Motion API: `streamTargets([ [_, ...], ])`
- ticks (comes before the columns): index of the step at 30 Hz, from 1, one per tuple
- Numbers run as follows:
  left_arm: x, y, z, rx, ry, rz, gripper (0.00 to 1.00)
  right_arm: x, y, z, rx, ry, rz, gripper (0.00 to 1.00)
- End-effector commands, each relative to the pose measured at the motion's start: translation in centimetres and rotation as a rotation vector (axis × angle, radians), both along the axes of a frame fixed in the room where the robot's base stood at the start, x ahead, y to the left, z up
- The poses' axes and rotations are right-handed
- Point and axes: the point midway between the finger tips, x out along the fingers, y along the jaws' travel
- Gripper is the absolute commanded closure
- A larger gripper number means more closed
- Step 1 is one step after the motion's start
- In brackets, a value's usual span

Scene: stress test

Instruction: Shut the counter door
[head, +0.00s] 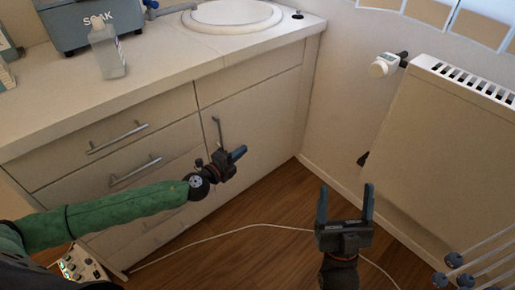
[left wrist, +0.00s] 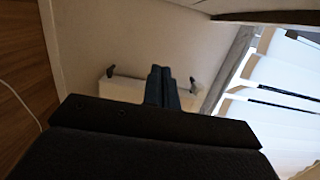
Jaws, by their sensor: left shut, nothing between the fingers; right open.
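The counter door (head: 258,112) is the pale panel at the right of the counter front, below the sink, with a vertical bar handle (head: 218,131) near its left edge. It looks closed or nearly so; I cannot tell whether a small gap is left. My left gripper (head: 239,153) is shut and empty, in front of the door, just below and right of the handle. Contact with the door cannot be told. Its closed fingers also show in the left wrist view (left wrist: 161,85). My right gripper (head: 345,193) is open and empty above the floor, right of the door.
Drawers with bar handles (head: 118,137) are left of the door. The counter top (head: 180,62) holds a soap bottle (head: 107,52), a grey box (head: 90,20) and a round sink (head: 232,13). A white radiator (head: 440,140) stands right. A cable (head: 215,236) crosses the wooden floor.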

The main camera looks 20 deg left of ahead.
Motion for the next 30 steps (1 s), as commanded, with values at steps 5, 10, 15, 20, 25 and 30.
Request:
streamTargets([
  [5, -0.1, -0.9, 0.7, 0.000, -0.001, 0.000, 1.00, 1.8, 0.6, -2.9, -0.031, 0.120, 0.006, 0.26],
  [10, -0.2, -1.7, 1.2, -0.001, 0.000, 0.000, 1.00, 3.2, 1.2, -6.0, -0.059, 0.234, 0.012, 0.26],
  [15, -0.3, -2.6, 1.7, -0.001, 0.000, 0.000, 1.00, 4.4, 1.6, -9.2, -0.087, 0.345, 0.017, 0.26],
  [20, -0.5, -3.5, 2.3, -0.001, 0.000, 0.000, 1.00, 5.2, 2.0, -12.2, -0.112, 0.446, 0.023, 0.26],
  [25, -0.6, -4.4, 2.8, -0.003, -0.001, 0.000, 1.00, 5.7, 2.3, -15.6, -0.138, 0.553, 0.030, 0.26],
  [30, -0.7, -5.3, 3.3, -0.002, 0.000, 0.000, 1.00, 6.0, 2.5, -18.8, -0.162, 0.654, 0.037, 0.26],
])
